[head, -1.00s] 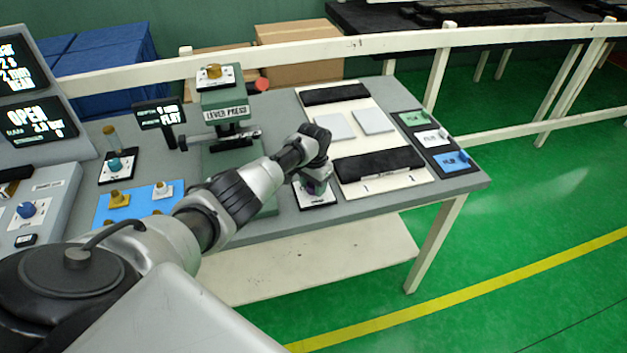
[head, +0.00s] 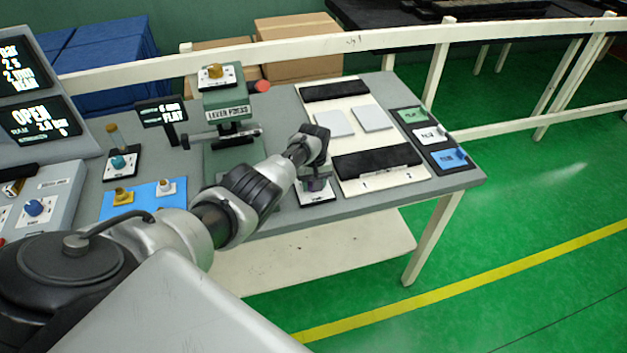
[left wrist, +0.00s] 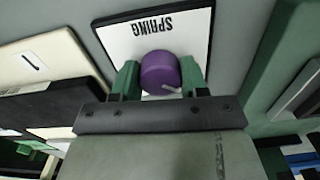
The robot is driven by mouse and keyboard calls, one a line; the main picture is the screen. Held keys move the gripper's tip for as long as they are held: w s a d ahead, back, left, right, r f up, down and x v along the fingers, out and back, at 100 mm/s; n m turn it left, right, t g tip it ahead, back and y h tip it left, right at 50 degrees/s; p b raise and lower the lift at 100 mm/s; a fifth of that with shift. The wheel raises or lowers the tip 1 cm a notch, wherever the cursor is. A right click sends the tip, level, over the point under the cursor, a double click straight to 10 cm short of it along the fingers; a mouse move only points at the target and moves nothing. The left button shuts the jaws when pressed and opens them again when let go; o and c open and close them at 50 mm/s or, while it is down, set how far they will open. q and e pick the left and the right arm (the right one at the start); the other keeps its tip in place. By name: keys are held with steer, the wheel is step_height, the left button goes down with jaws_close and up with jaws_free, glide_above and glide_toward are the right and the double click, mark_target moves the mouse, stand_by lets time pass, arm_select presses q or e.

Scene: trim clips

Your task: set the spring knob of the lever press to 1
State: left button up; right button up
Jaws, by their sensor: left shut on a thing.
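The spring knob (left wrist: 160,66) is a purple round knob on a white plate marked SPRING (left wrist: 135,40), seen upside down in the left wrist view. A pale pointer line shows low on its near face; the number it points at cannot be read. My left gripper (left wrist: 160,78) has its green fingers on both sides of the knob and is shut on it. In the head view my left gripper (head: 316,172) reaches down over the knob's plate (head: 317,197), in front of the green lever press (head: 228,100). My right gripper is out of view.
A small display (head: 160,113) and a blue mat (head: 143,204) with small knobs stand left of the press. A white board (head: 385,188) with black bars and grey pads lies right of the knob. A white rail (head: 350,50) runs behind the table.

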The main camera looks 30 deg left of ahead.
arm_select(q)
steer(key=shift+n, duration=0.7)
steer(key=o, duration=0.9)
steer(key=shift+r, duration=0.1)
steer(key=shift+r+p, duration=0.25)
steer(key=shift+p, duration=0.1)
step_height(320, 180, up, 3)
steer(key=shift+f+p, duration=0.1)
steer(key=shift+p, duration=0.65)
step_height(320, 180, up, 7)
steer(key=shift+r, duration=0.2)
